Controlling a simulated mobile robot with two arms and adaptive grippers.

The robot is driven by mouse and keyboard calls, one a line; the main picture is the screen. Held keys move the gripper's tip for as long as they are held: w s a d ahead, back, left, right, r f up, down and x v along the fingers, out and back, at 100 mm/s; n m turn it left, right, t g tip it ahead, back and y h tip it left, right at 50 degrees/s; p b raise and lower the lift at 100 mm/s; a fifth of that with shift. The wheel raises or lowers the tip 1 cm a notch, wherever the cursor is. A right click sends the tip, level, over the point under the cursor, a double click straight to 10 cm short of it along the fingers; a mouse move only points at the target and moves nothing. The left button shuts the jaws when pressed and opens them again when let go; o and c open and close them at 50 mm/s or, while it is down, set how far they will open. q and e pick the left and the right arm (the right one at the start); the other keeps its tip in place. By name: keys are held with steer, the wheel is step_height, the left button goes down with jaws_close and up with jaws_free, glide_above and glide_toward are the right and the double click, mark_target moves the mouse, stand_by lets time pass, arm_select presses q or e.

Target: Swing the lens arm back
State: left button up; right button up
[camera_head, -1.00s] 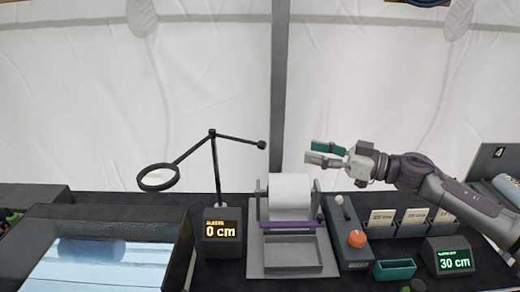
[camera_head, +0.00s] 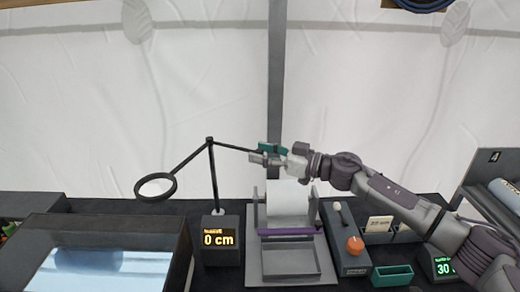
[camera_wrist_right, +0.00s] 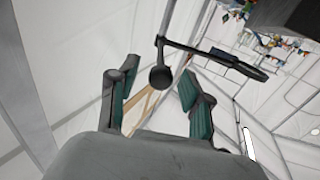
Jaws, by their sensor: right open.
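The lens arm (camera_head: 193,157) is a thin black bar on top of an upright post (camera_head: 214,182). Its ring-shaped lens (camera_head: 156,187) hangs at the left end, over the back of the light table. The other end of the bar reaches right to my right gripper (camera_head: 262,153). In the right wrist view the bar's round black knob (camera_wrist_right: 162,78) appears between the two open fingers, with gaps on both sides. Whether it is deep enough between them is hard to tell. The fingers hide the knob in the head view. My left gripper is out of view.
The post's base display (camera_head: 220,240) reads 0 cm. A light table (camera_head: 95,270) lies front left. A paper roll stand (camera_head: 290,262) and a control box with an orange knob (camera_head: 355,244) stand below my right arm. Tent wall lies behind.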

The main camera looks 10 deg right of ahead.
steer(key=shift+w+a, duration=0.2)
steer(key=shift+a, duration=0.1)
jaws_close()
